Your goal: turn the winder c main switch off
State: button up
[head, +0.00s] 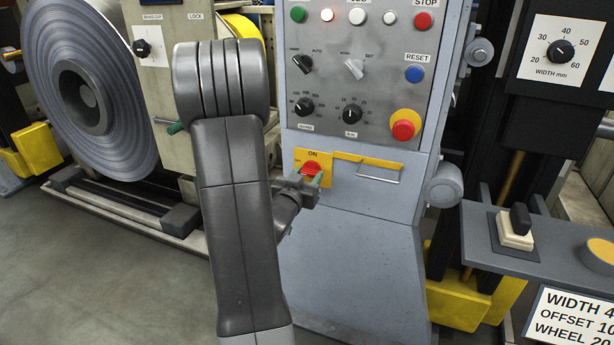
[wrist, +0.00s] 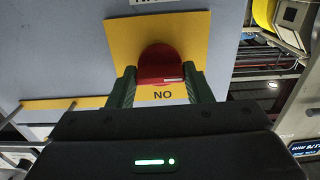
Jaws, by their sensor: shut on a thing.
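The main switch is a red rotary handle (head: 312,169) on a yellow plate (head: 325,160) low on the grey control cabinet. The plate's ON label is above the handle in the head view. My gripper (head: 311,179) is at the handle, its green fingertips on either side. In the wrist view my gripper (wrist: 162,90) is shut on the red handle (wrist: 160,63), with a finger at each side. Letters reading "NO" show just below the handle there, and a small white mark is on its lower edge. The exact handle angle is hard to tell.
The cabinet panel (head: 372,75) above carries knobs, lit buttons and a red emergency button (head: 403,130). A yellow bracket with a metal handle (head: 368,175) is just right of the switch. A large steel coil (head: 85,95) stands at left. Grey floor is open at lower left.

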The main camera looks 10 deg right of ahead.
dwell(0.3)
jog(key=o, duration=1)
jog(key=p+v, duration=0.1)
jog(key=v, duration=1.2)
jog(key=shift+s+a, duration=0.25)
jog(key=shift+s, duration=0.1)
jog(key=b+x, duration=0.1)
jog(key=x, duration=1.3)
jog(key=shift+s+a, duration=0.1)
jog(key=shift+s, duration=0.05)
